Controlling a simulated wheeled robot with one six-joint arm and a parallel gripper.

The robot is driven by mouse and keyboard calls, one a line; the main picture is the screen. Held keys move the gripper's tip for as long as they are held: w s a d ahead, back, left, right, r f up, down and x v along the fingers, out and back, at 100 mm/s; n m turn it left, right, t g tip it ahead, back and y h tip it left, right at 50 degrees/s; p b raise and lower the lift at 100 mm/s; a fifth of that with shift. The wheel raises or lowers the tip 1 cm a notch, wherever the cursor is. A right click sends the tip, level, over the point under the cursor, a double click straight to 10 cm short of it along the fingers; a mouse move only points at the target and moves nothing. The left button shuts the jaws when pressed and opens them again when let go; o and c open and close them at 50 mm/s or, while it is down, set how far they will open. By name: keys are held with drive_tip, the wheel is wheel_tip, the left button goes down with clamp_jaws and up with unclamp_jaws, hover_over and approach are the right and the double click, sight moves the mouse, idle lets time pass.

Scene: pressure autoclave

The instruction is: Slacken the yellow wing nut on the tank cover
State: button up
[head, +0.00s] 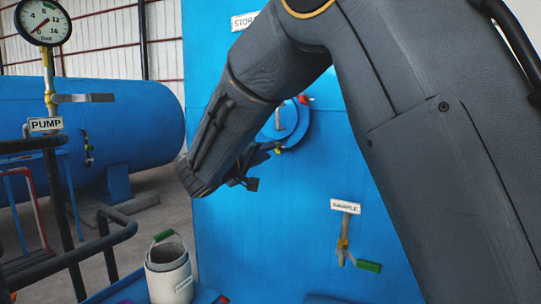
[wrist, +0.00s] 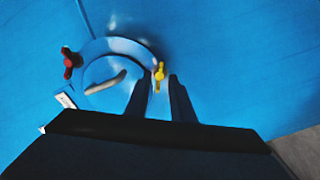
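The yellow wing nut (wrist: 159,72) sits at the rim of the round blue tank cover (wrist: 100,72) in the wrist view. My gripper (wrist: 162,82) is open, with one dark finger on each side of the nut's line. The nut shows between the fingertips, closer to the left one; I cannot tell whether either finger touches it. A red wing nut (wrist: 68,62) is on the opposite side of the cover.
A curved handle (wrist: 105,83) crosses the cover. Below it on the blue tank (head: 280,220) are a sample label (head: 345,206) and a green-handled valve (head: 368,266). A pail (head: 168,272), railing (head: 100,245) and pump gauge (head: 43,22) stand at left.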

drive_tip(key=shift+b+v, duration=0.55)
drive_tip(key=shift+v, duration=1.45)
drive_tip(key=s+d+f+g+y, duration=0.1)
drive_tip(key=s+d+f+g, duration=0.45)
drive_tip(key=d+f, duration=0.4)
drive_tip(key=s+d+f+g+y, duration=0.1)
drive_tip(key=s+d+f+g, duration=0.4)
drive_tip(key=s+d+f, duration=0.35)
drive_tip(key=s+d+f+m+g+y, duration=0.1)
drive_tip(key=s+f+m+g+y, duration=0.2)
drive_tip(key=s+f, duration=1.1)
drive_tip(key=s+m+y, duration=0.2)
drive_tip(key=s+y, duration=0.1)
drive_tip(key=y, duration=0.1)
drive_tip(key=shift+f+g+y, duration=0.25)
drive_tip(key=shift+g+y, duration=0.1)
drive_tip(key=shift+y, duration=0.05)
